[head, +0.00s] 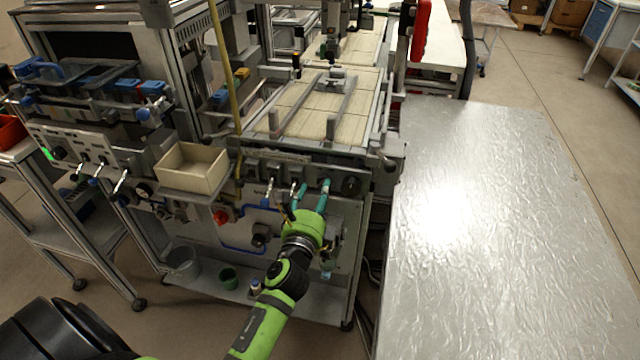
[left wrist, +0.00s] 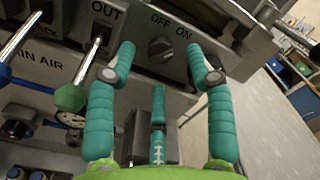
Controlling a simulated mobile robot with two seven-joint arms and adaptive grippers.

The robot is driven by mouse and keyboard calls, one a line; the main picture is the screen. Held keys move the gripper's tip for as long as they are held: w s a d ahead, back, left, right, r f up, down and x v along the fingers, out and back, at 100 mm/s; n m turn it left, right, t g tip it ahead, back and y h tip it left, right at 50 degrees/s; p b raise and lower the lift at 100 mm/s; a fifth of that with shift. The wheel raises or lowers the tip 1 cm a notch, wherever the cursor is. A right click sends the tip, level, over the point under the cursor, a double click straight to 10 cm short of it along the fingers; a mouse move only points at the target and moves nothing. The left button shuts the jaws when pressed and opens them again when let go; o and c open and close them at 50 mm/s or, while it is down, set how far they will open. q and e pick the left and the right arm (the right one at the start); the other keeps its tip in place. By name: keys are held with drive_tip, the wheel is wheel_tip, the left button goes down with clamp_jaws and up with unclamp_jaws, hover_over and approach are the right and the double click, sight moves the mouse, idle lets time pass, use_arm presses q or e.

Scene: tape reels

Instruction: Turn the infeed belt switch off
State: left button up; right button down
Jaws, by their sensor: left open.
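A black rotary knob (left wrist: 161,50) sits on the grey panel under the printed words OFF and ON in the left wrist view. No other label for it is readable, and which way it points is hard to tell. In the head view the dark knob (head: 350,185) is at the right end of the front panel. My left gripper (head: 313,187) is in front of that panel, just left of the knob. In the left wrist view its teal fingers (left wrist: 161,62) are spread and empty, with the knob framed between the two upper fingertips. My right gripper is not seen.
A green-tipped lever (left wrist: 70,97) under the word OUT is close beside the left finger. A cream bin (head: 192,168) and a red knob (head: 221,217) are to the left on the machine. A shiny metal table (head: 480,260) fills the right; its top is clear.

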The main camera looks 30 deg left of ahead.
sight(320, 184)
use_arm(q)
drive_tip(key=shift+x, duration=1.2)
drive_tip(key=shift+w+a+f, duration=0.1)
drive_tip(key=shift+w, duration=0.35)
clamp_jaws()
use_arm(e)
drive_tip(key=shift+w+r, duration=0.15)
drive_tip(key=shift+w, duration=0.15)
